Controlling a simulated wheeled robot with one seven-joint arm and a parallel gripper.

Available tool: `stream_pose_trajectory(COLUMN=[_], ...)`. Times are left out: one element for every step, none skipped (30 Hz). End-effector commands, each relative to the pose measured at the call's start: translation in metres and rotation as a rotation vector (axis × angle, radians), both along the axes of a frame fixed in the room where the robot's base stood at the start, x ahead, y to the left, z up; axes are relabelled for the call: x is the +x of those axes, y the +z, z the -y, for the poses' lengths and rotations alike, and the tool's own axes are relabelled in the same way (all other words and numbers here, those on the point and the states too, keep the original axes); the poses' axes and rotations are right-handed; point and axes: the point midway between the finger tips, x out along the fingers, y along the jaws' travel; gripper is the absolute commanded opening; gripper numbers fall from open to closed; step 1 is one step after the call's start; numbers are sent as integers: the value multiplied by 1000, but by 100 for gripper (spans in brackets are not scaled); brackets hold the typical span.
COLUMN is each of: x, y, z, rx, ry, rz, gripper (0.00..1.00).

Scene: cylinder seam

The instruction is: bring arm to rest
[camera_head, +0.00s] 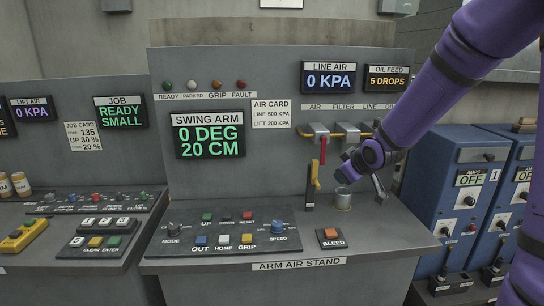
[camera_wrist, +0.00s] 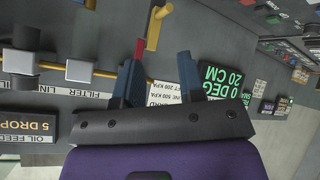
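The SWING ARM display (camera_head: 208,134) reads 0 DEG, 20 CM; part of it also shows in the wrist view (camera_wrist: 222,82). LINE AIR (camera_head: 328,80) reads 0 KPA.
Blue cabinets (camera_head: 465,190) stand right, another console (camera_head: 80,235) left. The air card (camera_head: 270,114) lists line 500 KPA, lift 200 KPA.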

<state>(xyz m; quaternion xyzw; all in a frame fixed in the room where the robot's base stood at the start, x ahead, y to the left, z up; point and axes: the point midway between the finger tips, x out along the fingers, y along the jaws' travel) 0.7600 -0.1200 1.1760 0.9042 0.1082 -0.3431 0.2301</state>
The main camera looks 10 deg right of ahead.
Motion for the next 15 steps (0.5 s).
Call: stream_pose_trajectory(x=[-1, -3, -6, -9, -13, -20, -26, -32, -41, -49, -57, -67, -75, -83, -94], y=[2, 4, 7, 11, 15, 21, 27, 33, 41, 47, 52, 60, 65, 71, 78], z=[0, -1, -2, -2, -3, -4, -5, -6, -8, -9, -10, -11, -13, -14, -15], rx=[-2, -4, -8, -12, -16, -23, -27, -32, -34, -36, -38, -37, -35, -34, -29], ry=[-2, -5, -12, -18, -27, -41, -54, -68, -88, -106, -120, -143, -159, -175, -196], rz=[-1, -3, -9, -13, -21, -31, -39, -49, -61, -71, -81, -94, -104, -112, -124], gripper=[36, 36, 36, 36, 36, 36, 36, 36, 36, 36, 36, 36, 36, 36, 36])
